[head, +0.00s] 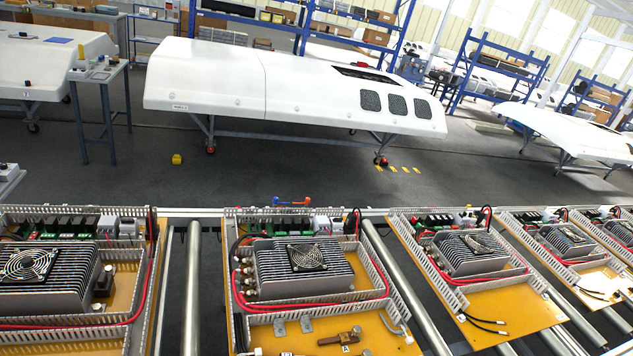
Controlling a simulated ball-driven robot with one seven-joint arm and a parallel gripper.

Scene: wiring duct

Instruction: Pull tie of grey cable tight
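The middle yellow-brown panel (305,325) lies on the roller line at the bottom centre. It carries a finned heat sink with a fan (306,257), slotted grey wiring duct (388,270) and a red cable (386,287) curving around the heat sink. A short grey cable (394,325) seems to show at the panel's lower right, beside the duct. I cannot make out a tie on it at this size. My gripper is not in view.
Similar panels lie at left (115,290) and right (497,310), with metal rollers (191,285) between them. A brown part (338,338) lies on the middle panel. White covers (290,85) stand beyond open floor.

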